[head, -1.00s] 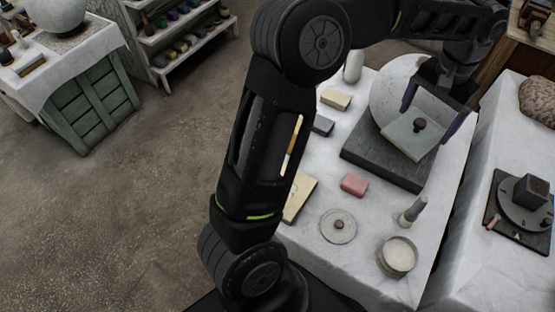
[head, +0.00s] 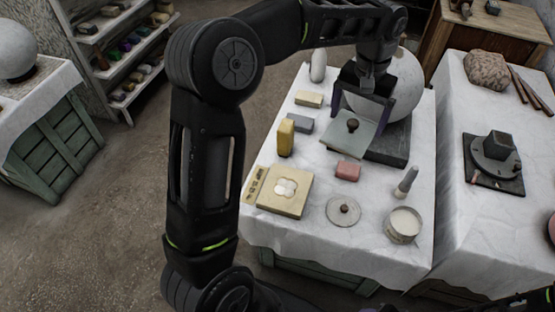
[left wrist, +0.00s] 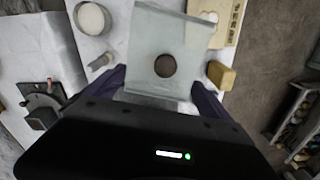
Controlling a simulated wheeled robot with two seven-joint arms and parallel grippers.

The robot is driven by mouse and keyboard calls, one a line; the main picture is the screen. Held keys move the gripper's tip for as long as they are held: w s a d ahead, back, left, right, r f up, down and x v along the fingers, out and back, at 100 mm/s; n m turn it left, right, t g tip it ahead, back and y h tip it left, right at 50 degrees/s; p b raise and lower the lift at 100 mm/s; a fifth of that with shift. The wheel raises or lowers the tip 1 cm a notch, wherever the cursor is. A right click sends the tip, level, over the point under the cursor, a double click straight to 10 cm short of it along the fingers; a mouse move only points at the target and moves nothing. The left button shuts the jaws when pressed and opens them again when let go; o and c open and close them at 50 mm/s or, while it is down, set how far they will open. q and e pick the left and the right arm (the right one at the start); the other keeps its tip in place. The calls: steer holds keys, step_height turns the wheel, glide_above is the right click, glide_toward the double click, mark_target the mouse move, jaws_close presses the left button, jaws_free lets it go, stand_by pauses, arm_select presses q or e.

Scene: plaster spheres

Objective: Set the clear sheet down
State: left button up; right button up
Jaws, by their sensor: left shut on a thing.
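The clear sheet (head: 340,145), a pale greenish see-through plate with a dark round knob (head: 353,124), is between the fingers of my left gripper (head: 361,118). The gripper is shut on it by its side edges. In the head view the sheet overlaps the left part of a dark slab (head: 386,150) and bare tablecloth. I cannot tell whether its lower edge touches anything. In the left wrist view the sheet (left wrist: 155,35) spans between the fingers, its knob (left wrist: 165,66) near the middle. My right gripper is not in view.
A white sphere (head: 400,85) stands on the slab behind the gripper. Around the sheet on the white table (head: 285,225) are a pink block (head: 347,170), yellow block (head: 286,138), grey block (head: 301,123), cream board (head: 285,205), knobbed disc (head: 343,211) and round tub (head: 404,224).

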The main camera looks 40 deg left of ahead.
arm_select(q)
steer(key=s+a+f+n+b, duration=0.2)
steer(key=s+a+f+n, duration=0.2)
steer(key=a+f+n, duration=0.3)
steer(key=n+b, duration=0.1)
steer(key=n, duration=0.7)
glide_above(279, 181)
step_height(279, 181, down, 8)
steer(key=shift+f, duration=0.1)
steer(key=shift+f, duration=0.15)
steer(key=shift+d+f+b, duration=0.1)
steer(key=shift+f+b, duration=2.25)
steer(key=shift+f, duration=0.3)
steer(key=shift+f+b, duration=0.7)
steer(key=o, duration=1.1)
steer(key=shift+c, duration=0.2)
